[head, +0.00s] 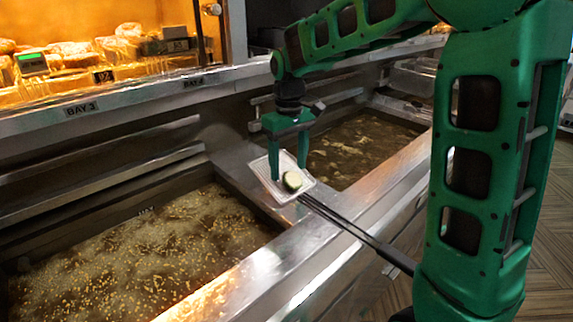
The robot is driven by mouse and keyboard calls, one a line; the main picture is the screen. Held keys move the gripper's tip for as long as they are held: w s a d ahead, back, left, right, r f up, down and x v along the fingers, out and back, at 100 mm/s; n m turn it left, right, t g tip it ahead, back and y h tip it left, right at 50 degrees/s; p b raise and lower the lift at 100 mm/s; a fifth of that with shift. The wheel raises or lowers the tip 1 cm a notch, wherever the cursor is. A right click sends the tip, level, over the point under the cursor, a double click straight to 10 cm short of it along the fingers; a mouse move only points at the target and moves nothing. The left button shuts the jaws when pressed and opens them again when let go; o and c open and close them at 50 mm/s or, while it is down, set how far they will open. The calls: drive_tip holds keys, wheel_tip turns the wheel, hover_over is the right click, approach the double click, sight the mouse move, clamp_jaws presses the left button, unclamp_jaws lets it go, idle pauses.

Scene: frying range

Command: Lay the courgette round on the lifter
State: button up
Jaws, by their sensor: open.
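The courgette round (292,181), a pale slice with a dark green rim, rests on the lifter (274,189). The lifter is a light, flat square head with a long dark handle that runs toward the lower right. It lies on the metal divider between two fryer bays. My gripper (288,176) points down over the lifter, green fingers apart. Its fingertips are at the lifter's far part, close to the round. I cannot tell whether a finger touches the round. The gripper looks empty.
A bubbling oil bay (140,255) lies left of the divider, and another oil bay (365,145) lies right. A lit shelf with fried food (75,50) stands behind. A metal front ledge (260,275) borders the fryer; open floor (545,225) lies right.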

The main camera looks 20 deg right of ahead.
wheel_tip(320, 180, up, 11)
drive_tip(key=shift+f, duration=0.15)
idle(0.4)
